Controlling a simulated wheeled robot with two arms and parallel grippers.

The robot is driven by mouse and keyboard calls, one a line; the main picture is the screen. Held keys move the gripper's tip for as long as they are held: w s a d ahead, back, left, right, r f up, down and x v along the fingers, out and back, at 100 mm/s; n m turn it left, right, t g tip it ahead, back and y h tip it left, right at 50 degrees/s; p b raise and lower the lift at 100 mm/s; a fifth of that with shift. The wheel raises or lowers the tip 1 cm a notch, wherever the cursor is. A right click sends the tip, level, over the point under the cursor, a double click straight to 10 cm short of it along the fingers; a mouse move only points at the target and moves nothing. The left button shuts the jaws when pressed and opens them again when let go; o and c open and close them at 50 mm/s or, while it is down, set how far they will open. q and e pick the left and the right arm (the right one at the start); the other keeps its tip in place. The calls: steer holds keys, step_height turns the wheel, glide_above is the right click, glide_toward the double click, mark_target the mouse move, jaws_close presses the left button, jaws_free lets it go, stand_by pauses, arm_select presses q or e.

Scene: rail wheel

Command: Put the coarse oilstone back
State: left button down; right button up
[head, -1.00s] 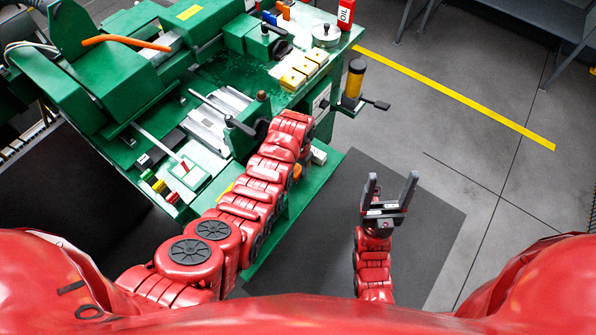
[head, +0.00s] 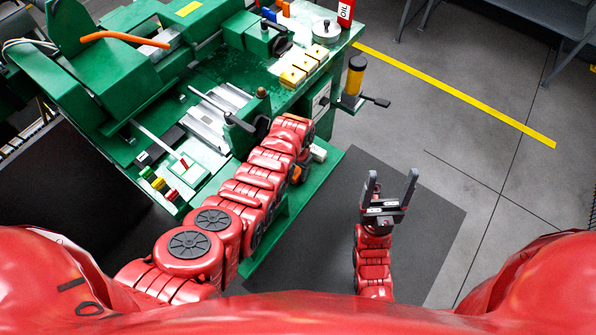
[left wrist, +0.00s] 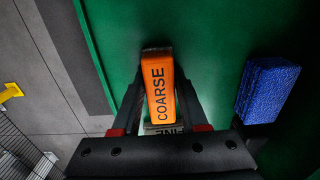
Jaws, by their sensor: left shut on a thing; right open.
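The coarse oilstone is an orange block (left wrist: 157,78) lettered COARSE in the left wrist view. My left gripper (left wrist: 160,100) is shut on it, one dark finger along each side. Just below it in that view, a pale piece (left wrist: 165,130) with dark lettering, apparently FINE, is partly hidden. In the head view my left arm covers the left gripper; a small orange patch (head: 298,174) shows beside the arm's end, perhaps the stone. My right gripper (head: 392,182) is open and empty over the dark mat.
A blue rough block (left wrist: 266,88) is right of the stone, by a green surface (left wrist: 215,50). The green machine (head: 160,100) fills the left, with yellow-white blocks (head: 303,68) and a yellow-black cylinder on a bracket (head: 355,78). The floor at right (head: 500,190) is clear.

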mark_target(298, 170)
arm_select(q)
steer(key=shift+c, duration=2.2)
jaws_free()
steer(key=shift+r+p, duration=0.75)
steer(key=shift+p, duration=0.1)
step_height(298, 170, up, 12)
steer(key=b, duration=0.2)
steer(key=shift+f, duration=0.15)
